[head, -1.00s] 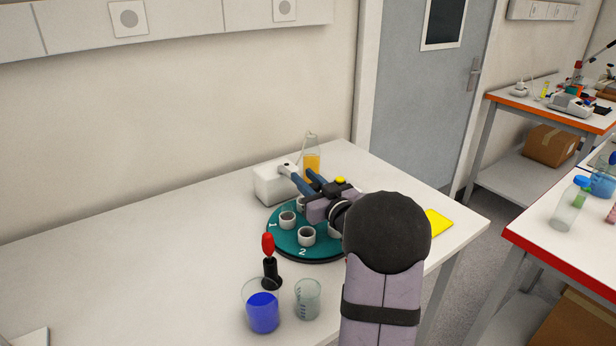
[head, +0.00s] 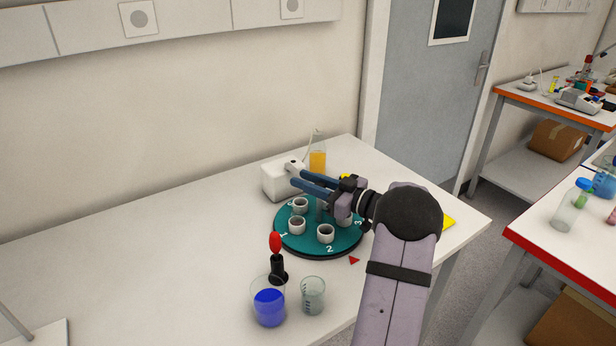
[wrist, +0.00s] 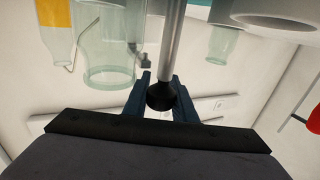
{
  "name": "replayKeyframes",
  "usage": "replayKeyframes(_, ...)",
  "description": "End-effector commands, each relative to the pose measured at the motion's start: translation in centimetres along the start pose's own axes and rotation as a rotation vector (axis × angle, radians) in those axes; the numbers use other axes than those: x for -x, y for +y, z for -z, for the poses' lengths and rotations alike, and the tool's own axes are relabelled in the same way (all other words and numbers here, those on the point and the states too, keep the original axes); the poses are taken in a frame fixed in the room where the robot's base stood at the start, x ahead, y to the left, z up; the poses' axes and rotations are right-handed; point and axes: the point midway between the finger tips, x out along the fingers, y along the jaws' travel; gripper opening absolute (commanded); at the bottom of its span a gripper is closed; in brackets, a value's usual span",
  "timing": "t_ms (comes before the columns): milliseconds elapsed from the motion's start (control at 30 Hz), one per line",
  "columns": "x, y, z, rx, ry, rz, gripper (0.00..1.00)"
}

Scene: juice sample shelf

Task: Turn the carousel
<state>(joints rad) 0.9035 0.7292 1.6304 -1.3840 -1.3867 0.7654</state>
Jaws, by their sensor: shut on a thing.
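The carousel (head: 312,247) is a teal disc on the white table with several white ring holders and numbers 1, 2 and 3 along its near edge. My gripper (head: 306,178) reaches over it from the right, its blue fingers level above the disc. In the wrist view, my gripper (wrist: 160,90) is shut on the black knob (wrist: 160,96) of an upright metal rod (wrist: 172,40). In the head view the fingers and wrist largely hide the knob. A red triangle (head: 354,260) lies on the table by the disc's near right edge, nearest number 2.
A white device (head: 275,182) and a flask of orange liquid (head: 317,162) stand behind the carousel. In front are a red-topped black stand (head: 277,265), a beaker of blue liquid (head: 269,308) and an empty beaker (head: 313,295). The table's left is mostly clear.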

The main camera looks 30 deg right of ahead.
Motion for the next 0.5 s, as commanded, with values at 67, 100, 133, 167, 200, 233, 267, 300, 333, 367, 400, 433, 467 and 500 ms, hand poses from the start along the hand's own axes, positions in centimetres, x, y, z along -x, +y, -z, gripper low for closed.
replayKeyframes(67,0.03,-0.08,0.06,0.000,0.001,0.039,0.00)
replayKeyframes(100,0.03,-0.15,0.10,0.000,0.002,0.059,0.00)
replayKeyframes(133,0.04,-0.21,0.06,0.000,0.001,0.074,0.00)
replayKeyframes(167,0.04,-0.27,0.06,0.001,0.001,0.089,0.00)
replayKeyframes(200,0.05,-0.35,0.06,0.000,0.001,0.109,0.00)
replayKeyframes(233,0.06,-0.41,0.04,0.000,0.001,0.124,0.00)
replayKeyframes(267,0.06,-0.47,0.05,0.001,0.002,0.139,0.00)
replayKeyframes(300,0.07,-0.56,0.03,0.001,0.001,0.159,0.00)
replayKeyframes(333,0.08,-0.62,0.04,0.000,0.002,0.174,0.00)
replayKeyframes(367,0.09,-0.68,0.02,0.001,0.002,0.189,0.00)
replayKeyframes(400,0.10,-0.77,0.01,0.001,0.001,0.209,0.00)
replayKeyframes(433,0.11,-0.82,0.02,0.000,0.002,0.225,0.00)
replayKeyframes(467,0.12,-0.87,0.00,0.001,0.002,0.239,0.00)
replayKeyframes(500,0.14,-0.98,0.00,0.001,0.002,0.260,0.00)
